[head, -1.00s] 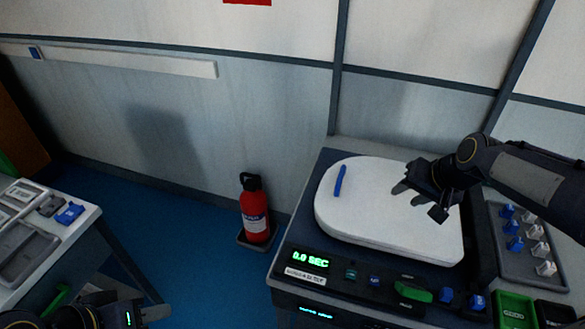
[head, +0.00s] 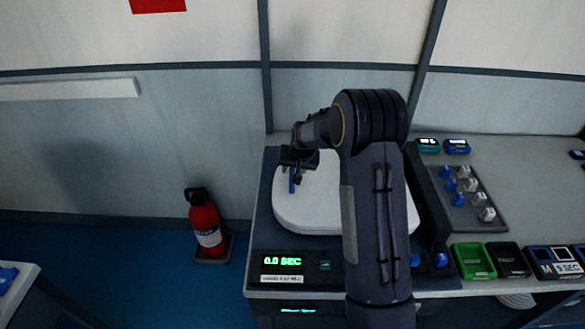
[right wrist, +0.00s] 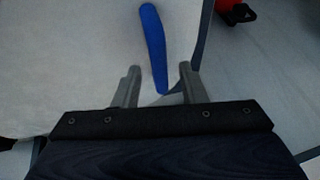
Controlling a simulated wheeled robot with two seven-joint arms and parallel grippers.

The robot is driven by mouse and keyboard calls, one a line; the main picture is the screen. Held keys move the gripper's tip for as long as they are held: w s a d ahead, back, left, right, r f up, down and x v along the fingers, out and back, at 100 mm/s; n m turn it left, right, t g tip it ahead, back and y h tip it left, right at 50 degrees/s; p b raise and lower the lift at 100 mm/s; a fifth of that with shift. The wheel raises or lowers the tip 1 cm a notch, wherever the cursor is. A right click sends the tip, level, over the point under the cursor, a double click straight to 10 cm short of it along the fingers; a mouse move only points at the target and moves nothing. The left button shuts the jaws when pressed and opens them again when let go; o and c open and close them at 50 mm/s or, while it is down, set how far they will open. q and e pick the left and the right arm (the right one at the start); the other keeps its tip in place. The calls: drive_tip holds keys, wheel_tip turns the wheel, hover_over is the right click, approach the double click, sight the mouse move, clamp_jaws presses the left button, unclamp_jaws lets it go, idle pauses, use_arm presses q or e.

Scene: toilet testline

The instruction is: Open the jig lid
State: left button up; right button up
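The jig lid (head: 297,215) is a white rounded slab lying flat on the dark jig. A thin blue handle (head: 292,180) stands near its left edge. My right gripper (head: 298,165) is at the lid's far left part, right by the handle, and my arm hides the lid's middle. In the right wrist view the gripper (right wrist: 158,85) is open, with its two grey fingers apart. The blue handle (right wrist: 153,45) extends between them, its near end close to the palm. Whether a finger touches it cannot be told. My left gripper is out of view.
The jig's front panel (head: 295,265) reads 0.0 SEC. A red fire extinguisher (head: 206,225) stands on the floor at left.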

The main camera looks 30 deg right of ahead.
drive_tip(key=shift+w+f, duration=0.15)
drive_tip(key=shift+f, duration=0.1)
clamp_jaws()
